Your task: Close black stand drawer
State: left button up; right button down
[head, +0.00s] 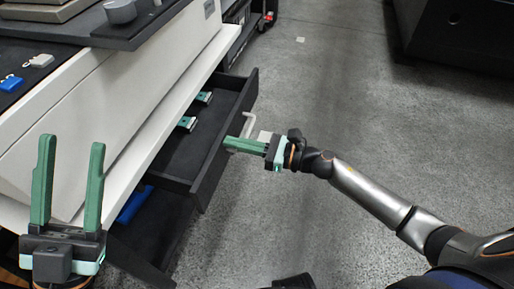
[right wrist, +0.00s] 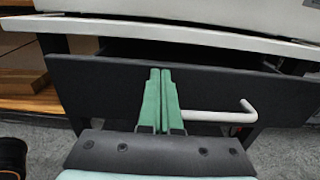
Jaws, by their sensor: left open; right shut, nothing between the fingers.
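The black stand drawer (head: 222,150) is pulled out from under the white machine bench, with small green-and-grey items lying inside it. It also shows front-on in the right wrist view (right wrist: 100,90). A pale bar handle (right wrist: 210,116) sticks out from its front face. My right gripper (head: 228,144) is shut and empty, its fingertips at the drawer front beside the handle; in the right wrist view its fingers (right wrist: 160,75) overlap the front panel, and I cannot tell whether they touch. My left gripper (head: 70,145) is open and empty at the lower left, by the bench.
The white bench edge (head: 150,130) runs above the drawer. A blue object (head: 134,204) lies in the dark space below it. A dark cabinet (head: 455,35) stands at the upper right. The grey floor (head: 320,110) between is mostly clear.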

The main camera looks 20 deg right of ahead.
jog(key=b+x, duration=0.3)
jog(key=x, duration=1.1)
jog(key=shift+w+a, duration=0.1)
jog(key=shift+a, duration=0.1)
pick_arm(q)
jog(key=f, duration=0.3)
jog(key=shift+d+f, duration=0.3)
jog(key=shift+d, duration=0.05)
pick_arm(e)
jog(key=shift+w+a+r, duration=0.1)
jog(key=shift+r, duration=0.05)
jog(key=shift+r, duration=0.1)
pick_arm(q)
jog(key=shift+s, duration=0.1)
